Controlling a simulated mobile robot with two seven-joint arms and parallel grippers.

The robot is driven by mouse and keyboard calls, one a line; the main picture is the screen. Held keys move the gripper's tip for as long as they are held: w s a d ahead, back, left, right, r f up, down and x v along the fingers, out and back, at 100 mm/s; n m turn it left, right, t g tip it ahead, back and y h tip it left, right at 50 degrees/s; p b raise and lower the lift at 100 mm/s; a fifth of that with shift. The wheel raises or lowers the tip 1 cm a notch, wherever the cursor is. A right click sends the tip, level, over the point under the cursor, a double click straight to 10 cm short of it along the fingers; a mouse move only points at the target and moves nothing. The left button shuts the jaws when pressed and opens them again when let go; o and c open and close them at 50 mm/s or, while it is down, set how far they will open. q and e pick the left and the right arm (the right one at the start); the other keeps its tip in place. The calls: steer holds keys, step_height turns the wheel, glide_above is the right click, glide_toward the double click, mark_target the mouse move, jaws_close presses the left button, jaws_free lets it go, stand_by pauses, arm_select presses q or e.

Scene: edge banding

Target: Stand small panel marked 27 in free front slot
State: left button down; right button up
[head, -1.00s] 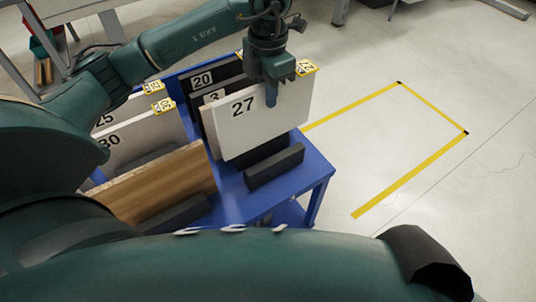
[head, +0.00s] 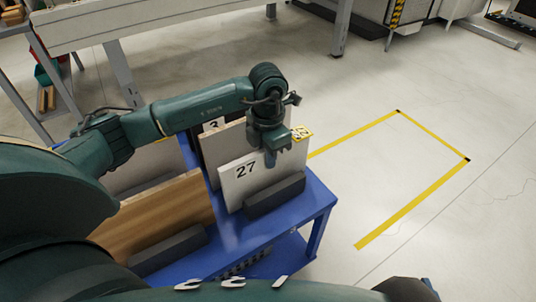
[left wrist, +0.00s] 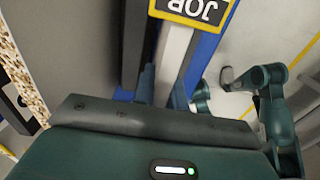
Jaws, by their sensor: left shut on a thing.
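The small white panel marked 27 (head: 242,183) stands upright at the front of the blue cart (head: 232,238), in the head view. Its lower edge is partly hidden behind the front dark slot bar (head: 274,196), and I cannot tell whether its bottom rests on the slot floor. My left gripper (head: 271,163) is shut on the panel's top edge from above.
Clear floor with yellow tape (head: 412,207) lies to the right.

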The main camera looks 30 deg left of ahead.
arm_select(q)
steer(key=shift+r, duration=0.1)
steer(key=c, duration=1.4)
jaws_free()
steer(key=shift+c, duration=0.2)
arm_select(e)
steer(key=shift+f, duration=0.1)
